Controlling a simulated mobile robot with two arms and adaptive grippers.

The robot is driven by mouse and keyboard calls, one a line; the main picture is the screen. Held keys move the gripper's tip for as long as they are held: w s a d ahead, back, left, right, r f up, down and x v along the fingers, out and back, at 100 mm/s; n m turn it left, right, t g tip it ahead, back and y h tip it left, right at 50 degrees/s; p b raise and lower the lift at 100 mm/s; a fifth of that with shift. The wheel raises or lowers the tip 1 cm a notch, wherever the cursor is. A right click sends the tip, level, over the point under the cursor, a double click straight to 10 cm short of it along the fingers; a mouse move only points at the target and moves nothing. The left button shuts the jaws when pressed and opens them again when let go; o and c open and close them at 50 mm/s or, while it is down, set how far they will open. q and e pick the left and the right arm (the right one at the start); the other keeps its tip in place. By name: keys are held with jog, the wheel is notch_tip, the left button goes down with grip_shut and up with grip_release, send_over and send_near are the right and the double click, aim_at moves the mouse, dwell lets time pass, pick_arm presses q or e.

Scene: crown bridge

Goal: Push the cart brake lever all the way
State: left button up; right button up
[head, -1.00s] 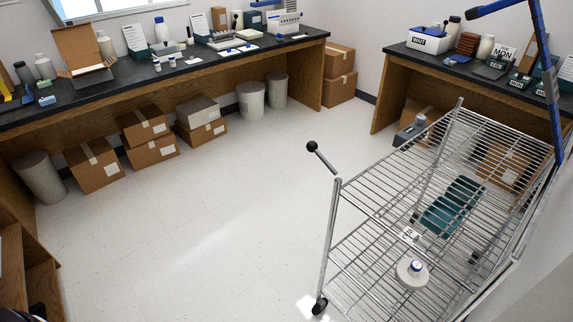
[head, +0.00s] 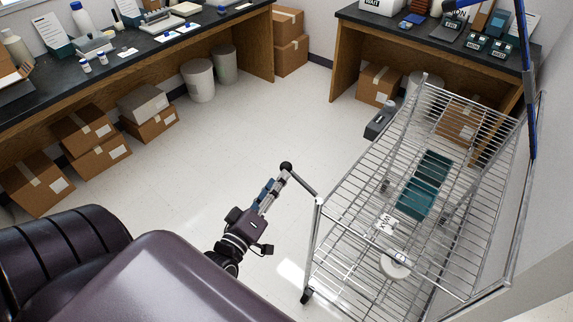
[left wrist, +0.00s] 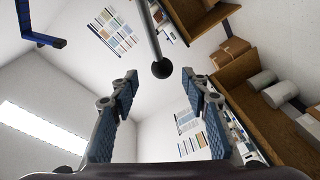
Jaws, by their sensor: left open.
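The wire cart (head: 355,205) stands at the right in the head view. Its brake lever (head: 303,184) is a thin metal rod rising up and left from the near-left corner post, ending in a black ball knob (head: 286,167). My left gripper (head: 274,187) is at the knob end of the lever. In the left wrist view my left gripper (left wrist: 160,80) is open and empty, its blue-padded fingers apart. The lever rod (left wrist: 149,30) comes down from the top there, with the knob (left wrist: 161,68) between the fingertip lines; I cannot tell whether they touch. My right gripper is not in view.
The cart carries teal trays (head: 425,185) and a round white item (head: 395,264). A blue bar (head: 528,110) rises at its right side. Benches (head: 150,45) line the back, with cardboard boxes (head: 85,128) and bins (head: 197,80) beneath. The floor left of the cart is clear.

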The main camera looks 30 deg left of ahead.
aim_at(286, 168)
pick_arm(q)
jog(key=w, duration=0.3)
jog(key=w+a+p, duration=0.1)
jog(key=w, duration=0.1)
jog(key=shift+w, duration=0.2)
jog(key=shift+w+f, duration=0.1)
jog(key=shift+w, duration=0.4)
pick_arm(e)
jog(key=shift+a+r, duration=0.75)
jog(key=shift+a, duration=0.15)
pick_arm(q)
grip_shut()
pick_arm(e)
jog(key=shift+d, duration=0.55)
